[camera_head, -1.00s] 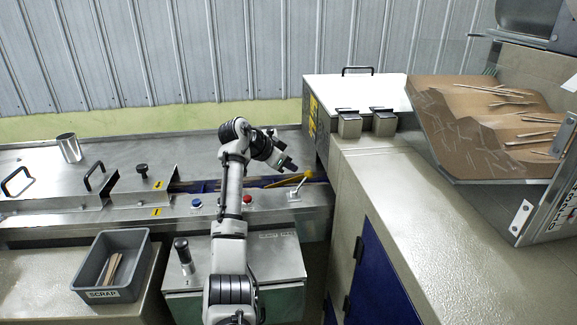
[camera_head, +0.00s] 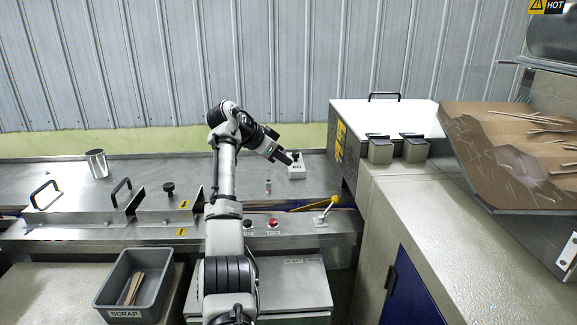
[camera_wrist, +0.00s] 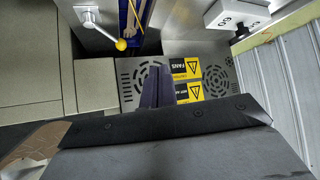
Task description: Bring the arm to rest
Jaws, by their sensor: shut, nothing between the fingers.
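My arm rises from the bottom middle of the head view and bends over at the top. My gripper (camera_head: 287,158) hangs above the steel machine top, tilted down to the right. In the wrist view my gripper (camera_wrist: 157,92) shows two dark fingers close together, shut with nothing between them. It is apart from the surfaces around it.
A yellow-knobbed lever (camera_head: 325,208) stands near a red button (camera_head: 273,223). A white switch box (camera_head: 296,169) sits behind. The grey scrap bin (camera_head: 160,302) holds sticks. A brown tray (camera_head: 480,165) of sticks is at right. Yellow warning labels (camera_wrist: 187,69) show below the fingers.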

